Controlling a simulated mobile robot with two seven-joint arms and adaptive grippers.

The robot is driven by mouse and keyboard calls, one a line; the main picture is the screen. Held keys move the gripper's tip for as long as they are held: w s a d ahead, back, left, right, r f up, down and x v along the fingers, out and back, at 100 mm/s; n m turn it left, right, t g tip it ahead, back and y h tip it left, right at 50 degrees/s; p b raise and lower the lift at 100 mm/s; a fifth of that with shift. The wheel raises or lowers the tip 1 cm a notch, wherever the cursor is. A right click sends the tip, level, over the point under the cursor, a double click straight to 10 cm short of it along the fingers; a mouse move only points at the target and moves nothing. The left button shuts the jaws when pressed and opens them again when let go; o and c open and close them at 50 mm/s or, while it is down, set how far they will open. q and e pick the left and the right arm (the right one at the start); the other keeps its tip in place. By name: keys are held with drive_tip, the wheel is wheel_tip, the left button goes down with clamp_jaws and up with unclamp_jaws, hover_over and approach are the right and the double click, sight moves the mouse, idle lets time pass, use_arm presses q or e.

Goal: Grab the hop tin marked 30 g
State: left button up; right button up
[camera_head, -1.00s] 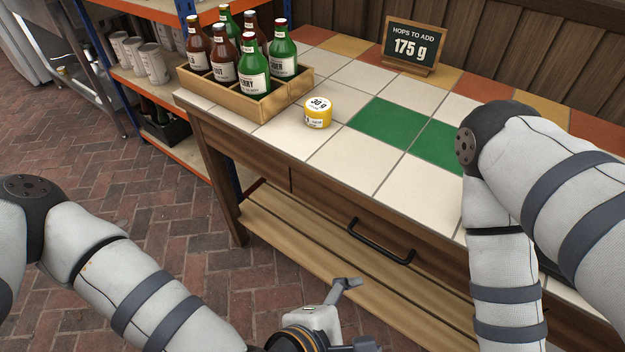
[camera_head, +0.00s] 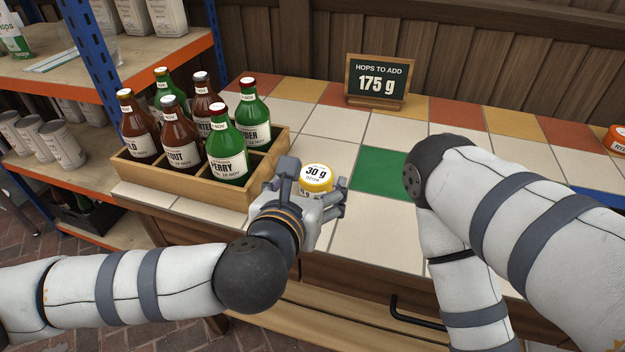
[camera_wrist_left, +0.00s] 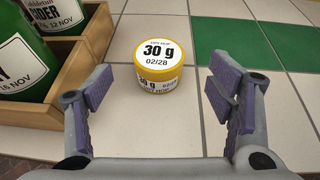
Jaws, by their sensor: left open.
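The yellow hop tin with a white lid marked 30 g (camera_head: 317,174) stands upright on the white tiles, right of the bottle crate. In the left wrist view the tin (camera_wrist_left: 159,66) sits ahead of and between the fingers, and the lid also reads 02/28. My left gripper (camera_head: 312,196) is open at the tin's near side; in the left wrist view its fingers (camera_wrist_left: 160,98) are spread wide, with tile showing between them and the tin. In the head view the gripper hides the tin's lower part. My right arm shows at the right, but its gripper is out of view.
A wooden crate (camera_head: 185,185) of brown and green bottles stands close to the left of my left gripper. A sign reading 175 g (camera_head: 377,82) stands at the back. Green tiles (camera_head: 378,172) lie right of the tin. An orange tin (camera_head: 616,140) is at the far right.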

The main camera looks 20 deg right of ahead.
sight(315, 179)
use_arm(q)
drive_tip(key=x, duration=0.3)
drive_tip(key=f+x, duration=0.1)
drive_tip(key=x, duration=0.3)
drive_tip(key=shift+s+a+b, duration=0.1)
drive_tip(key=shift+b, duration=0.2)
drive_tip(key=c, duration=1.2)
